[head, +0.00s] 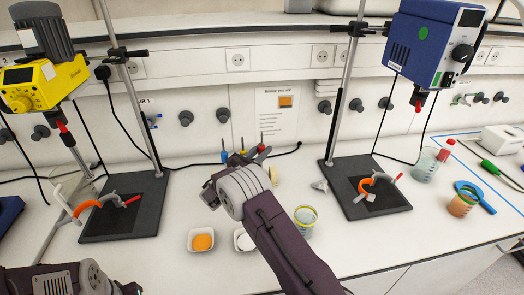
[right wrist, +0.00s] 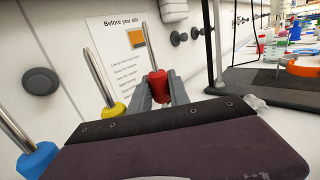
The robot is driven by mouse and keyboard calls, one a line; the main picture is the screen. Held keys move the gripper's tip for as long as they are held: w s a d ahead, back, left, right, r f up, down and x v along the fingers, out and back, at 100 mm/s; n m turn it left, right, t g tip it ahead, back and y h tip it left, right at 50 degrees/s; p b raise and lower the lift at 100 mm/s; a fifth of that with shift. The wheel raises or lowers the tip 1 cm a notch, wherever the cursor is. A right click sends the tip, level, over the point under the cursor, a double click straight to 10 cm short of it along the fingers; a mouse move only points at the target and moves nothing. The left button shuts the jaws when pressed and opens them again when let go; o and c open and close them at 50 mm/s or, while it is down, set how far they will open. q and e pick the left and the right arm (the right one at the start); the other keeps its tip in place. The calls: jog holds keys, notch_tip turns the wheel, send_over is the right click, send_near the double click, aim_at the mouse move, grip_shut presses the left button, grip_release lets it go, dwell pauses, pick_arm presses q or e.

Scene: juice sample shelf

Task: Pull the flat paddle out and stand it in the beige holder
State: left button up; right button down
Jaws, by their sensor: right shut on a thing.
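My right gripper (head: 261,151) is at the back middle of the bench, its fingers closed around the red handle (right wrist: 158,85) of a tool with a thin metal shaft pointing up. The red handle also shows in the head view (head: 262,139). A blue-handled tool (head: 225,156) and a yellow-handled one (head: 242,153) stand upright to its left. I cannot tell which tool has a flat paddle; their lower ends are hidden. A small beige object (head: 273,175), probably the holder, shows just right of my right wrist, partly hidden by it. My left gripper's fingers are out of view.
Two stirrer stands, with dark bases at left (head: 125,222) and right (head: 370,207), flank the middle. A white dish with orange contents (head: 201,241), a second dish (head: 243,240) and a glass beaker (head: 304,221) stand in front. Bare bench lies between the right beaker and stand.

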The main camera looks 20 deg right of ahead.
jog(key=shift+f, duration=0.45)
jog(key=c, duration=1.1)
grip_release()
jog(key=shift+c, duration=0.2)
jog(key=b+v, duration=0.2)
jog(key=v, duration=0.7)
